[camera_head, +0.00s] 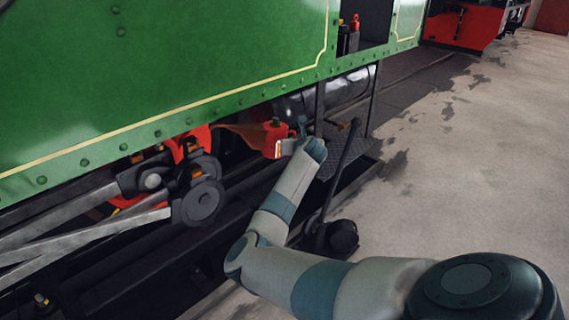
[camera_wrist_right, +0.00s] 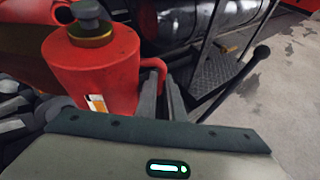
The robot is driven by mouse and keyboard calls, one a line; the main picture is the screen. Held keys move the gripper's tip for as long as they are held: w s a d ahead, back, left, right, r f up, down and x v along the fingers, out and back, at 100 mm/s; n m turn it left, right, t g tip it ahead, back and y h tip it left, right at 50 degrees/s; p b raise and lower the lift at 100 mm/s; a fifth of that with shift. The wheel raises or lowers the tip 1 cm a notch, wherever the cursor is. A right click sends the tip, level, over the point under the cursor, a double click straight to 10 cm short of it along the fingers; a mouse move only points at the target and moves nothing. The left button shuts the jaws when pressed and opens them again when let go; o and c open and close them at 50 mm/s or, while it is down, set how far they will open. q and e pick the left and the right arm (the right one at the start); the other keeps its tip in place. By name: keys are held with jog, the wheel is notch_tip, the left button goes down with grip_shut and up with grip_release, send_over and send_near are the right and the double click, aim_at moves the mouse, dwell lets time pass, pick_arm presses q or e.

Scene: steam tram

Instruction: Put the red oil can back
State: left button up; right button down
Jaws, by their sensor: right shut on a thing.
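The red oil can (camera_head: 271,143) hangs beside the green tram's lower edge, near the middle of the head view. It has a dark cap and a small white and orange label. In the right wrist view the can (camera_wrist_right: 108,72) fills the upper left, with its loop handle (camera_wrist_right: 159,68) on its right side. My right gripper (camera_head: 303,138) is shut on that handle; its fingers also show in the right wrist view (camera_wrist_right: 162,90). The can looks roughly upright. Its underside is hidden in the right wrist view. My left gripper is not in view.
A chequered step plate (camera_head: 345,155) with upright bars and a dark lever (camera_head: 340,165) stands just right of the gripper. Wheels and rods (camera_head: 203,200) lie to the left. A small red-topped item (camera_head: 354,22) stands in the cab opening. The floor (camera_head: 455,150) at right is clear.

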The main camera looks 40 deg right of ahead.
jog(key=s+a+r+n+t+y, duration=0.1)
jog(key=a+r+n+y, duration=0.15)
jog(key=r, duration=0.35)
jog(key=a+r+n+t+y, duration=0.1)
jog(key=a+r, duration=0.3)
jog(key=r, duration=0.2)
jog(key=s+a+r+n+y, duration=0.2)
jog(key=a+r+n+y, duration=0.2)
jog(key=a, duration=0.8)
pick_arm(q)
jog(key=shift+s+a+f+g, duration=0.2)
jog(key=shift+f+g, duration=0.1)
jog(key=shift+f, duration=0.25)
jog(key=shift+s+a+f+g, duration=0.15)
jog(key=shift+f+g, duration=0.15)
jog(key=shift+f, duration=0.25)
pick_arm(e)
jog(key=s+a+f+n+g+y, duration=0.2)
jog(key=s+a, duration=0.4)
jog(key=a, duration=0.4)
jog(key=s+a+f+n+g+y, duration=0.1)
jog(key=s+a+n+y, duration=0.3)
jog(key=a, duration=0.6)
jog(key=s+a+f+n+g+y, duration=0.2)
jog(key=s+a+f+n+y, duration=0.1)
jog(key=s+a, duration=0.6)
jog(key=shift+a+f+n+g+y, duration=0.3)
jog(key=shift+a+n+y, duration=0.35)
jog(key=shift+y, duration=0.3)
